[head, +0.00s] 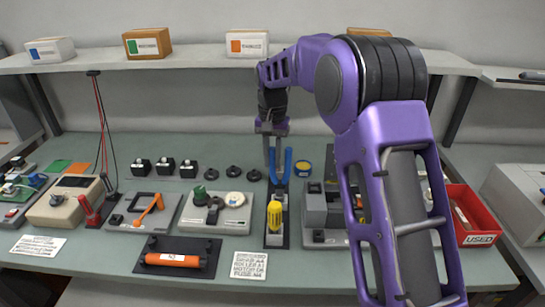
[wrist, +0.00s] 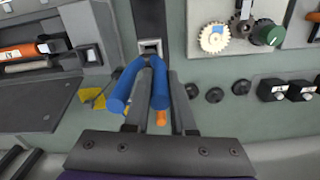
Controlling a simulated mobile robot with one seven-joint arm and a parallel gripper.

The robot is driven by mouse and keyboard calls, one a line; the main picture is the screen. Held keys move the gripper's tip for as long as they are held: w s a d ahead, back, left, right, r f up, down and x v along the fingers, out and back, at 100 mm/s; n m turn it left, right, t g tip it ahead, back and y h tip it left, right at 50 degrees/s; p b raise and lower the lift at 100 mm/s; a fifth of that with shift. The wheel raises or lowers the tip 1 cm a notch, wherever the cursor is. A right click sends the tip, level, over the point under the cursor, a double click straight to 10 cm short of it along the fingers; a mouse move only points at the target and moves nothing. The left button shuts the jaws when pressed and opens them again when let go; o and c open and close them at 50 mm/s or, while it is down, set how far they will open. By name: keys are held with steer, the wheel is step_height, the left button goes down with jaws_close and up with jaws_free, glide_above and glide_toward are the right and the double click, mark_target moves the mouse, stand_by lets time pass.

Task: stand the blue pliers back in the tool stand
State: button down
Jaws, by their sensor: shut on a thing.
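The blue pliers (head: 288,164) are roughly upright, handles up, at the back end of the black tool stand (head: 276,241). My gripper (head: 274,148) comes down from above and is shut on the pliers. In the wrist view the blue handles (wrist: 125,88) show at the grey fingers of my gripper (wrist: 160,125). Beyond them is a square socket (wrist: 150,47) in the stand, close to the pliers' lower end. I cannot tell whether the tips are inside it. A yellow screwdriver (head: 275,218) stands nearer the front of the stand.
A yellow-and-blue roll (head: 303,168) lies right of the pliers. A grey block fixture (head: 315,208) stands close right of the stand, and a board with round parts (head: 215,212) stands left. Black round knobs (head: 254,175) lie behind it. A red bin (head: 470,222) is far right.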

mark_target(272, 169)
steer(key=shift+f+b, duration=0.5)
steer(key=shift+f, duration=1.55)
stand_by(1.0)
steer(key=c, duration=0.7)
jaws_free()
steer(key=shift+r, duration=0.1)
